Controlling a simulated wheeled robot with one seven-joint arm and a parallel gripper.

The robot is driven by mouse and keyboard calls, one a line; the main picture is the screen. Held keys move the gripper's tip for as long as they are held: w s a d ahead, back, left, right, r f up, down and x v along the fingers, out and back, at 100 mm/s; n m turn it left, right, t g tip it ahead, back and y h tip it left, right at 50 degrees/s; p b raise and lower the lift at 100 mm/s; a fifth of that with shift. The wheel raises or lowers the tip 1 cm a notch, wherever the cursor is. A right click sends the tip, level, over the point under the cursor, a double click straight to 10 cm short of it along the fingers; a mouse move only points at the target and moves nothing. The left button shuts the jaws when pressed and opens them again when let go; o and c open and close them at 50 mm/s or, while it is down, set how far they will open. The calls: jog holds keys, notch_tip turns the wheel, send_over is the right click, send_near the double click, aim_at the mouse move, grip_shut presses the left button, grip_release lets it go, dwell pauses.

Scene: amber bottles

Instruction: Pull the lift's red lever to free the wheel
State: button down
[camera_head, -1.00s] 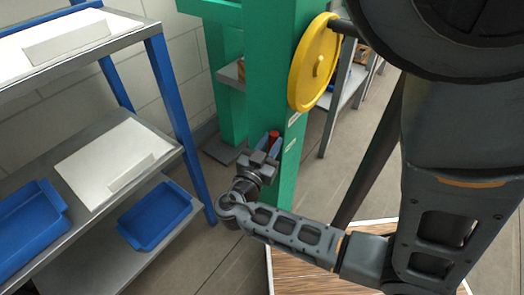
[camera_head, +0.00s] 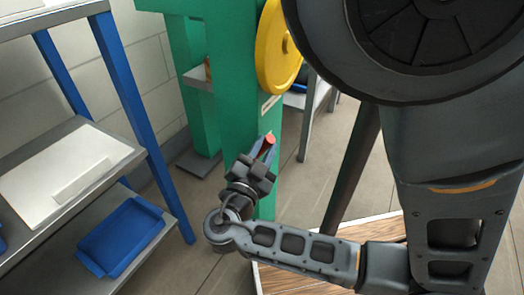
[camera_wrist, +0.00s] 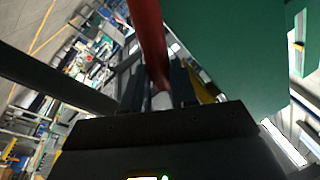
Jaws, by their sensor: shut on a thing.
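The lift is a tall green post (camera_head: 266,122) in the head view, with a yellow wheel (camera_head: 277,50) on its upper part. The red lever (camera_head: 268,141) shows as a small red tip at the post, below the wheel. My gripper (camera_head: 262,150) is at the post, shut on the lever. In the wrist view the red lever (camera_wrist: 148,38) runs down between the fingers of my gripper (camera_wrist: 158,92), and the green post (camera_wrist: 232,50) is close on the right. The fingers hide part of the lever.
A blue-framed shelf (camera_head: 128,108) stands at the left with a white board (camera_head: 45,192) and a blue tray (camera_head: 122,235). A wooden platform (camera_head: 290,280) lies low in front of the post. Bare floor shows between shelf and post.

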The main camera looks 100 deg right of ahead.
jog(key=shift+a+f, duration=0.1)
jog(key=c, duration=0.9)
grip_release()
jog(key=v, duration=0.7)
jog(key=shift+w+a+p, duration=0.2)
jog(key=shift+a+p, duration=0.1)
jog(key=shift+p, duration=0.1)
